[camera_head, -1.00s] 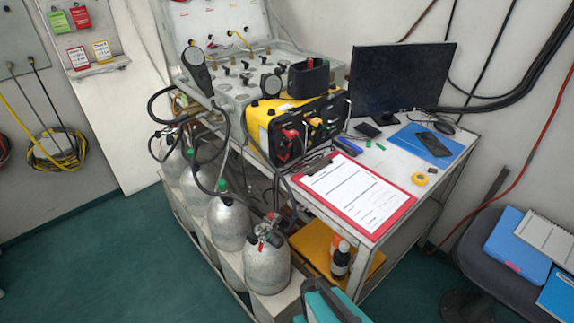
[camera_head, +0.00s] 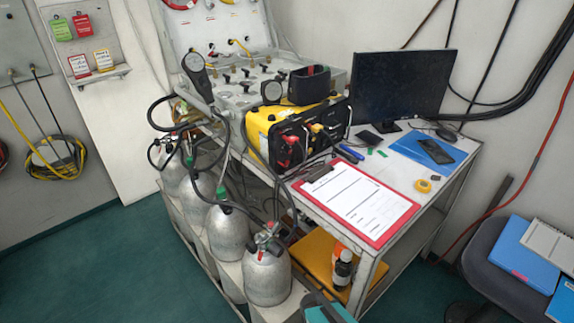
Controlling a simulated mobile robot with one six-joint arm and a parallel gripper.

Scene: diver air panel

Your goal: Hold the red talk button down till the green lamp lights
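A yellow-and-black communication unit (camera_head: 258,133) stands on the bench, its dark front carrying red and yellow parts. A black open-topped holder (camera_head: 309,88) sits on or just behind its top, with a small reddish spot at its upper edge. I cannot tell whether that spot is the red talk button. No lit green lamp can be made out.
A red clipboard (camera_head: 376,239), a monitor (camera_head: 398,82), a blue folder (camera_head: 403,147) and a tape roll (camera_head: 424,186) crowd the bench. Grey cylinders (camera_head: 268,278) and hoses line its left side. A teal-and-dark shape (camera_head: 318,312) shows at the bottom edge. Green floor (camera_head: 95,260) is free at left.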

